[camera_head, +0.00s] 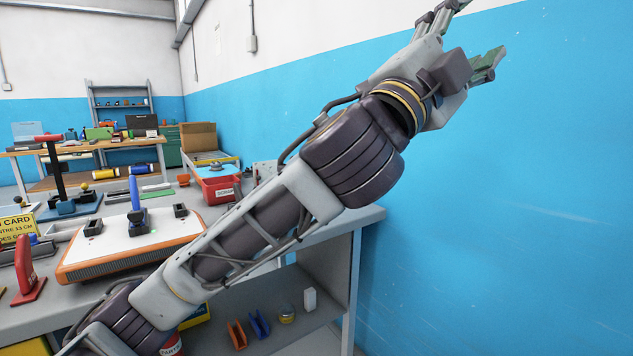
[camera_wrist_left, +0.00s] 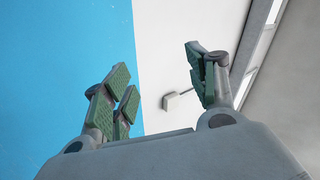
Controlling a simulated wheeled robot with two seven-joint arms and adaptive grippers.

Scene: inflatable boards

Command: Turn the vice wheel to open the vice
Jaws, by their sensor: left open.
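My left arm crosses the head view from lower left to upper right. My left gripper (camera_head: 468,36) is raised high against the blue and white wall, far from the workbench, with its upper finger cut by the frame's top edge. In the left wrist view the left gripper (camera_wrist_left: 162,88) has its green-padded fingers spread wide, with nothing between them. I cannot make out a vice or its wheel for certain in either view; my arm hides part of the bench. My right gripper is not in view.
A white board with an orange edge (camera_head: 85,265) lies on the grey workbench (camera_head: 365,219), bearing a blue upright tool (camera_head: 135,192). A red bin (camera_head: 216,187) stands behind it. A red-handled stand (camera_head: 57,180) is at left. The wall (camera_head: 520,210) bounds the right side.

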